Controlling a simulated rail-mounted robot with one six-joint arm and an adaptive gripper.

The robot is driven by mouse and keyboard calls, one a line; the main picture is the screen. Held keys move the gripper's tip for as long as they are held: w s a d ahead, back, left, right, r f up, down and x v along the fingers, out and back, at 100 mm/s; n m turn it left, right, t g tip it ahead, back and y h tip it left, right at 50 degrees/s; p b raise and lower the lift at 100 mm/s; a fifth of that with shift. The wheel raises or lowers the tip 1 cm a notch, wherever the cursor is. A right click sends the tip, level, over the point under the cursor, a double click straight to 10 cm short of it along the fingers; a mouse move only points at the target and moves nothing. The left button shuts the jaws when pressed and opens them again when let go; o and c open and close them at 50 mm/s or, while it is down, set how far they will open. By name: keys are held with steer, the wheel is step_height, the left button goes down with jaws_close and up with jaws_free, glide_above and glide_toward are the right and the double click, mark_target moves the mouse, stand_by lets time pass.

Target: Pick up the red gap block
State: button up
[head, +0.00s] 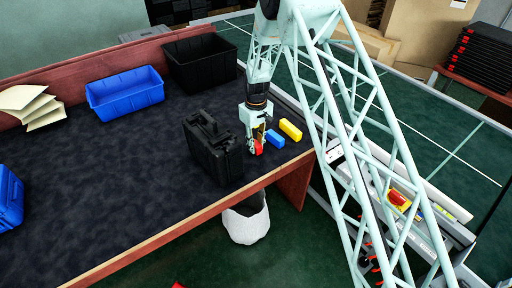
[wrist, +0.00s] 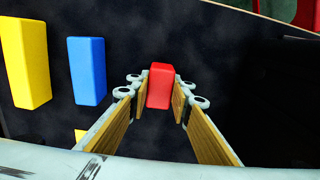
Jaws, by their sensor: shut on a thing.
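The red gap block (wrist: 160,86) is between the two fingertips of my gripper (wrist: 160,92) in the wrist view. My gripper is shut on it, with a finger against each side. In the head view the red block (head: 257,147) shows at the lower end of my gripper (head: 256,143), close to the dark table top. I cannot tell whether the block touches the table.
A blue block (head: 275,139) and a yellow block (head: 291,130) lie just right of my gripper. A black case (head: 213,150) stands close on its left. A blue bin (head: 125,93) and a black bin (head: 200,62) are at the back. The table edge is near.

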mark_target(256, 143)
steer(key=shift+r, duration=1.55)
steer(key=s+d, duration=0.3)
steer(key=s, duration=0.4)
steer(key=s+d+r, duration=0.1)
steer(key=s+d, duration=0.2)
steer(key=s, duration=0.5)
steer(key=shift+r, duration=0.2)
